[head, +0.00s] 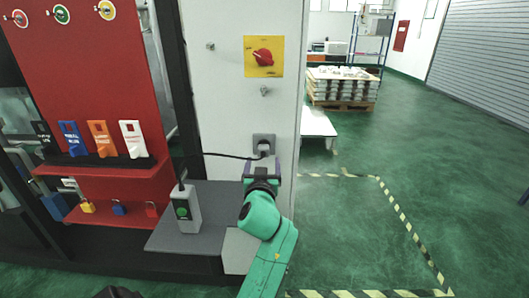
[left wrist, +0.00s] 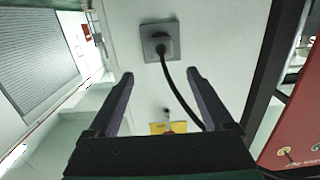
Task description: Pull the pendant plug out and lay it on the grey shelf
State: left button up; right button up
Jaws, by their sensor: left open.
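The dark plug (head: 263,147) sits in the grey socket (head: 259,139) on the white cabinet side. In the left wrist view the plug (left wrist: 161,49) is in its socket (left wrist: 146,31), beyond the fingertips. A black cable (head: 222,155) runs from it to the grey pendant (head: 187,211), which stands upright on the grey shelf (head: 216,197). My left gripper (head: 262,166) is just below the plug in the head view. In the left wrist view its fingers (left wrist: 160,76) are apart with no plug between them. My right gripper is not in view.
A yellow plate with a red rotary switch (head: 263,57) is above the socket. A red board (head: 80,75) with hanging tags and padlocks stands left of the shelf. The shelf's front part is bare. Green floor (head: 350,235) is open at right.

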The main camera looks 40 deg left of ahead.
aim_at(263, 150)
pick_arm(q)
jog(key=p+x, duration=0.1)
jog(key=x, duration=0.8)
jog(key=shift+a, duration=0.25)
grip_shut()
